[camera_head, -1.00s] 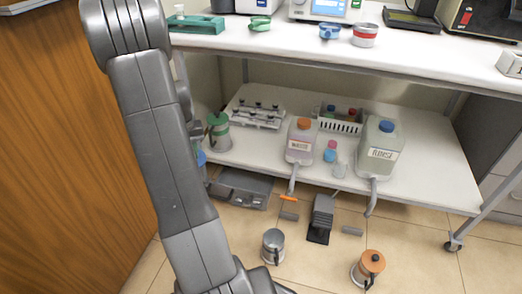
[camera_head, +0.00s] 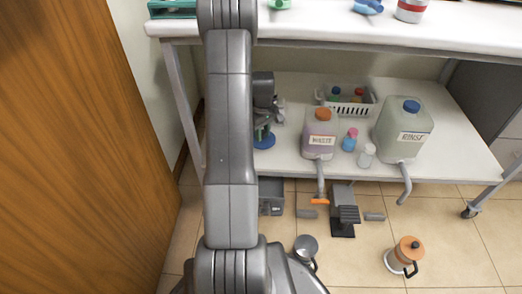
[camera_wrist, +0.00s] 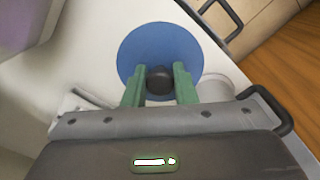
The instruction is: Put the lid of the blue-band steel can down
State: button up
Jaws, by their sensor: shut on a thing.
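My gripper (camera_wrist: 159,82) is shut on the dark knob of a round blue lid (camera_wrist: 135,50), with one green finger on each side of the knob. In the head view the blue lid (camera_head: 264,141) is low over the left part of the white lower shelf (camera_head: 285,165), below my gripper. I cannot tell whether the lid touches the shelf. A steel can (camera_head: 305,247) stands on the floor, partly hidden by my arm; its band cannot be made out. Another can with an orange top (camera_head: 408,250) stands on the floor to the right.
A WASTE jug (camera_head: 320,137), small bottles, a RINSE jug (camera_head: 400,130) and a white basket (camera_head: 352,108) stand on the lower shelf right of the lid. The bench top (camera_head: 330,33) lies above. A black pedal (camera_head: 343,212) is on the floor. A wooden panel (camera_head: 80,150) is at left.

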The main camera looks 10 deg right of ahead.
aim_at(262, 143)
notch_tip(262, 143, down, 9)
jog(key=b, duration=0.3)
jog(key=shift+s+a, duration=0.1)
jog(key=o, duration=1)
jog(key=shift+f, duration=0.1)
notch_tip(262, 143, up, 12)
jog(key=p, duration=0.4)
jog(key=shift+r, duration=0.2)
notch_tip(262, 143, down, 12)
jog(key=b, duration=0.4)
jog(key=shift+f, duration=0.2)
jog(key=shift+r+p, duration=0.7)
jog(key=shift+r, duration=1.3)
